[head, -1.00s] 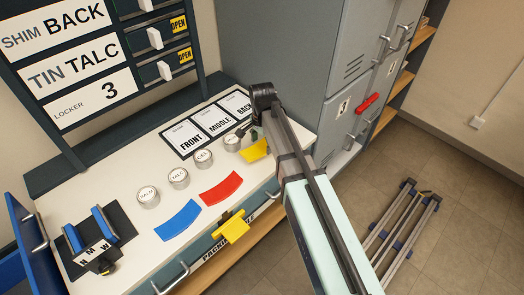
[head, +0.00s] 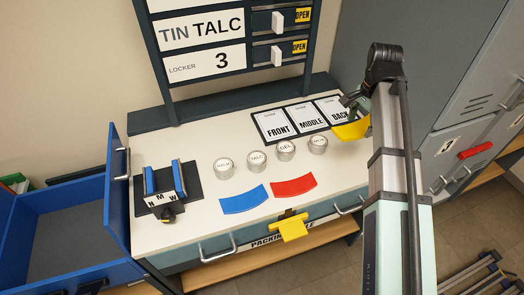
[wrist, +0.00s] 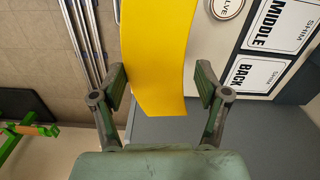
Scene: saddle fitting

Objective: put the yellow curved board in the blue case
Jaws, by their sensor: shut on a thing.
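The yellow curved board (head: 350,131) is in my gripper (head: 354,104), at the right end of the white bench beside the BACK card. In the wrist view the board (wrist: 158,50) lies between the two fingers of my gripper (wrist: 162,85), its near end towards the palm. It looks raised off the bench, though the height is hard to judge. The finger contact is partly unclear. The blue case (head: 35,200) is at the far left of the head view, open at the top, with a grey floor that looks empty. Its right-hand panel with a handle stands upright.
On the bench are several round tins (head: 257,158), a blue curved piece (head: 243,199), a red curved piece (head: 293,186) and a black stand with blue uprights (head: 163,190). A yellow clip (head: 293,228) sits on the front edge. The sign rack (head: 215,50) stands behind.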

